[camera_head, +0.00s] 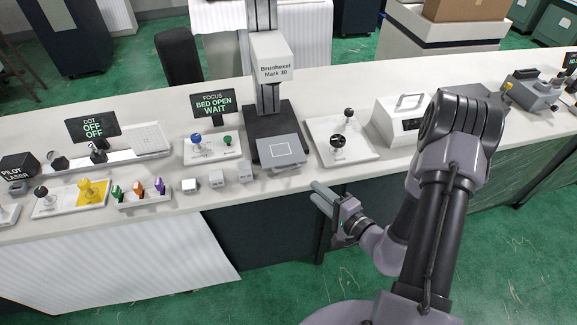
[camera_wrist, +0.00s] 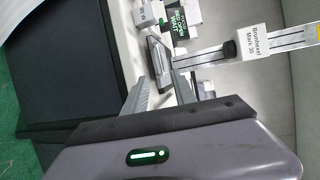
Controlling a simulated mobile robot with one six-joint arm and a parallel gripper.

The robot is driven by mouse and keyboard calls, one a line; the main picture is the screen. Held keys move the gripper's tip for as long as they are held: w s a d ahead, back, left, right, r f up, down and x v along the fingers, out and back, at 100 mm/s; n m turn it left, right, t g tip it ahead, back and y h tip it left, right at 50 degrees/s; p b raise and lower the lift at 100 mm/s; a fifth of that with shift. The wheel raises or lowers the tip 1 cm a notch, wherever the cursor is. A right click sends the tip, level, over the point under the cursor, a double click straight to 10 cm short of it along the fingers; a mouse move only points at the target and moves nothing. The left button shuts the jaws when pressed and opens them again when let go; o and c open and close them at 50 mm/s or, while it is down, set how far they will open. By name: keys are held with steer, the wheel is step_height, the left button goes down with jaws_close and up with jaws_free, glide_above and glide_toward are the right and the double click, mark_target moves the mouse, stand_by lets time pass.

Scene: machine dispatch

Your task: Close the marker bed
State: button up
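The marker is the Brunhexel Mark 30 (camera_head: 272,62), a white head on a column over a dark base. Its bed (camera_head: 281,150) is a grey plate with a white square outline, sticking out toward the bench's front edge. The display (camera_head: 213,104) reads "BED OPEN WAIT". My gripper (camera_head: 318,192) is in front of the bench edge, below and right of the bed, apart from it. In the wrist view the fingers (camera_wrist: 160,90) are spread with nothing held, and the bed (camera_wrist: 159,61) shows beyond them. The marker head (camera_wrist: 250,42) is at the right there.
A white panel with a black knob (camera_head: 338,142) lies right of the marker. A two-knob panel (camera_head: 210,147) is at its left. The floor before the bench is clear.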

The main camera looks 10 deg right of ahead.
mark_target(289, 169)
steer(key=b+x, duration=0.1)
steer(key=x, duration=1.3)
steer(key=shift+w+a+f+b, duration=0.2)
steer(key=shift+w+b, duration=0.1)
steer(key=shift+b, duration=0.1)
steer(key=shift+r, duration=0.1)
jaws_close()
